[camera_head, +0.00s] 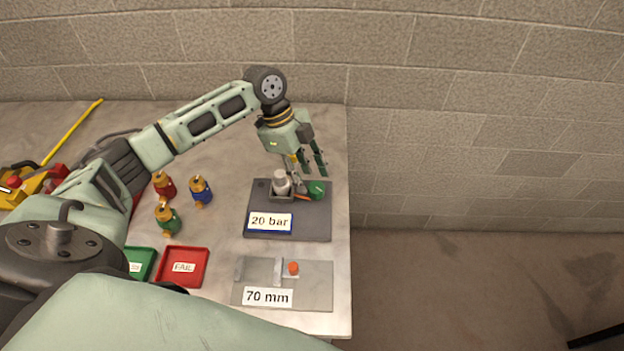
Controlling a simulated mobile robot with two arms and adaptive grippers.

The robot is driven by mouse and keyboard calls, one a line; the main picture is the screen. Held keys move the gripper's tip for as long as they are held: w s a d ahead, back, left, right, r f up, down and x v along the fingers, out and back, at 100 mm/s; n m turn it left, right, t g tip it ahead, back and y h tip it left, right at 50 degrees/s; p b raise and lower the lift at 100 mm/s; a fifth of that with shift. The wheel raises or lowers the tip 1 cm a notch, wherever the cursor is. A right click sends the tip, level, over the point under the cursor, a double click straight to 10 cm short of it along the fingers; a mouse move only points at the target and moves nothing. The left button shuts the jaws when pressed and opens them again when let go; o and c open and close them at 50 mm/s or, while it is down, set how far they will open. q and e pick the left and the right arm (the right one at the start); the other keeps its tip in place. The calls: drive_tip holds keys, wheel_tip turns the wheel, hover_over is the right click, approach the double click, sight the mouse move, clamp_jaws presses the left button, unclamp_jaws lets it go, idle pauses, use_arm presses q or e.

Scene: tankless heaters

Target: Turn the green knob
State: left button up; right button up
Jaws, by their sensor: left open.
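The green knob (316,188) is at the back right of the dark grey test plate (310,222) labelled "20 bar". It sits beside a grey metal fitting (281,183). My left gripper (318,168) reaches in from the left and points down, its open fingers just above and behind the knob. In this view the fingertips overlap the knob's upper side. I cannot tell whether they touch it. My right gripper is not in view.
Red (164,186), blue (201,190) and green (167,218) brass-topped parts stand left of the plate. A red FAIL tray (183,281), a green tray (141,264) and a "70 mm" plate (318,295) lie nearer. The table's right edge is close; a block wall stands behind.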

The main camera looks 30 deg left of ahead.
sight(313, 188)
use_arm(q)
drive_tip(key=p+x, duration=0.1)
drive_tip(key=x, duration=0.3)
drive_tip(key=shift+w+f, duration=0.1)
drive_tip(key=shift+w, duration=0.05)
drive_tip(key=shift+f, duration=0.1)
drive_tip(key=c, duration=0.7)
drive_tip(key=shift+c, duration=1.3)
drive_tip(key=shift+f, duration=0.1)
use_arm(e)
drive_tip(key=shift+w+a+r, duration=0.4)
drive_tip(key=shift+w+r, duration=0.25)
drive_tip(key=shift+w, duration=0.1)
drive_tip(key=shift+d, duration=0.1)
